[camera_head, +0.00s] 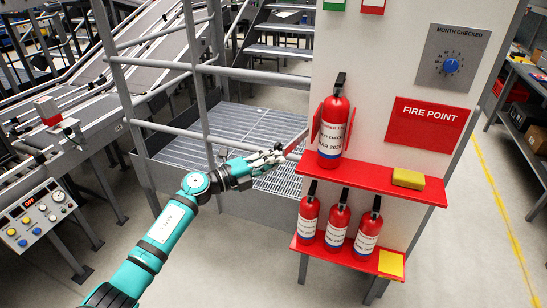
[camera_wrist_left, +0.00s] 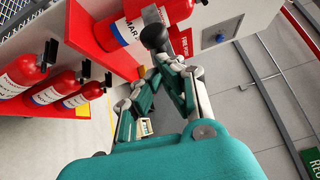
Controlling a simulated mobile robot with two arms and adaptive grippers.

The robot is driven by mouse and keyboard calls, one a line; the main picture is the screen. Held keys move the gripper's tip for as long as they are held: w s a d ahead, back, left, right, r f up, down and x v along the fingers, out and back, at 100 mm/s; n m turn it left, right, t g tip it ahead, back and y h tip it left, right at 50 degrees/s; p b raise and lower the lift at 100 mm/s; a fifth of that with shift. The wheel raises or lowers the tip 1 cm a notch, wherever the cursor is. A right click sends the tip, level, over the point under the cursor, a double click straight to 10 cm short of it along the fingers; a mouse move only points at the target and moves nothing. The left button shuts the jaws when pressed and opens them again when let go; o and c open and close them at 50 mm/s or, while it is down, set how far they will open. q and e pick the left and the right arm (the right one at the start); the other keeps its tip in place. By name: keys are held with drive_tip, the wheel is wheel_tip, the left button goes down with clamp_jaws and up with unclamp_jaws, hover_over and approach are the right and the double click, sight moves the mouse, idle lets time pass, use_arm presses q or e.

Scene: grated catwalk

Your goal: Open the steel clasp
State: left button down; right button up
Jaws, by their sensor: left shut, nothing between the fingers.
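A large red fire extinguisher (camera_head: 334,130) stands upright on the upper red shelf, with red flaps at its sides. My left gripper (camera_head: 279,152) is left of it, level with its lower part, beside a red strip (camera_head: 297,141). In the left wrist view the fingers (camera_wrist_left: 165,58) converge, shut and empty, close to a dark round knob (camera_wrist_left: 154,37). A small grey metal piece (camera_wrist_left: 151,14) shows just beyond the knob, against the extinguisher (camera_wrist_left: 118,32); it may be the steel clasp, but I cannot tell its state. Whether the fingers touch the knob is unclear. My right gripper is out of view.
Several smaller extinguishers (camera_head: 337,222) stand on the lower red shelf (camera_head: 342,255). A yellow sponge-like block (camera_head: 408,179) lies on the upper shelf (camera_head: 375,180). Grey railings (camera_head: 190,70) and a grated platform (camera_head: 235,121) are left of the panel.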

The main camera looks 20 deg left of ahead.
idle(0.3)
use_arm(q)
drive_tip(key=b, duration=0.1)
drive_tip(key=a+b, duration=0.1)
drive_tip(key=shift+w+a+f+m+g+h+b, duration=0.1)
drive_tip(key=shift+w+f+m+g+h+b, duration=0.2)
drive_tip(key=shift+g+b, duration=0.1)
drive_tip(key=shift+w+a+r+b, duration=0.3)
drive_tip(key=shift+a+r+b, duration=0.05)
drive_tip(key=shift+a, duration=0.3)
